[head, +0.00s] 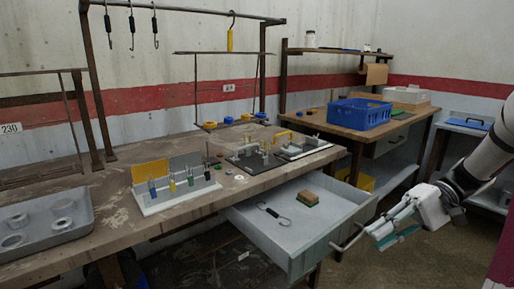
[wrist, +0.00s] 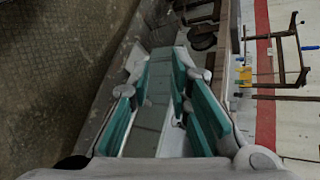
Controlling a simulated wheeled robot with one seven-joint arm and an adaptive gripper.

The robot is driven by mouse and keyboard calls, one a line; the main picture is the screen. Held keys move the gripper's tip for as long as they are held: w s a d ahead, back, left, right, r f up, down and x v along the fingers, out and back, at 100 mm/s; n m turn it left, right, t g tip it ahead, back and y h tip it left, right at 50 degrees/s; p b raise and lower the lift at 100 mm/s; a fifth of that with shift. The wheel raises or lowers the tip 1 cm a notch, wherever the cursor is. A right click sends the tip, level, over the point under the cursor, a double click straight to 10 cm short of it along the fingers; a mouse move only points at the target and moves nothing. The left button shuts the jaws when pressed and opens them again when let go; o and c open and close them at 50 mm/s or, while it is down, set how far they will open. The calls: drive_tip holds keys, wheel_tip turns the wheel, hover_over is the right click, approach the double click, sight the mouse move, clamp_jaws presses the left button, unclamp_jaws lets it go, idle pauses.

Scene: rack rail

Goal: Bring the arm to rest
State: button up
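My arm comes in from the right in the head view. My gripper (head: 378,234) hangs in front of the open drawer (head: 346,217), close to its front panel and its bar handle (head: 349,239). I cannot tell whether it touches the handle. In the wrist view my gripper (wrist: 166,62) has its teal-padded fingers apart, with a gap between them and nothing clearly held. A grey panel, likely the drawer front, shows beyond and between the fingers.
The open drawer holds a hook tool (head: 273,215) and a sponge-like block (head: 308,199). The workbench (head: 120,212) bears a grey tray (head: 80,228) and small racks. A second bench with a blue crate (head: 359,114) stands behind. Bare floor (head: 420,262) lies at front right.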

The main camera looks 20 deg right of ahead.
drive_tip(key=s+a+r+n+g+h, duration=0.1)
drive_tip(key=s+a+r+g+h, duration=0.15)
drive_tip(key=a, duration=0.45)
drive_tip(key=s+a+r+n+g+h, duration=0.1)
drive_tip(key=s+a+r+g+h, duration=0.2)
drive_tip(key=a, duration=0.4)
drive_tip(key=s+a+f+n+t+h, duration=0.25)
drive_tip(key=s+a+t+h, duration=0.35)
drive_tip(key=s, duration=0.6)
wheel_tip(320, 180, up, 25)
drive_tip(key=t+h+p, duration=0.1)
drive_tip(key=t+p, duration=0.1)
drive_tip(key=p, duration=2)
drive_tip(key=shift+a+f, duration=0.2)
drive_tip(key=shift+a, duration=0.15)
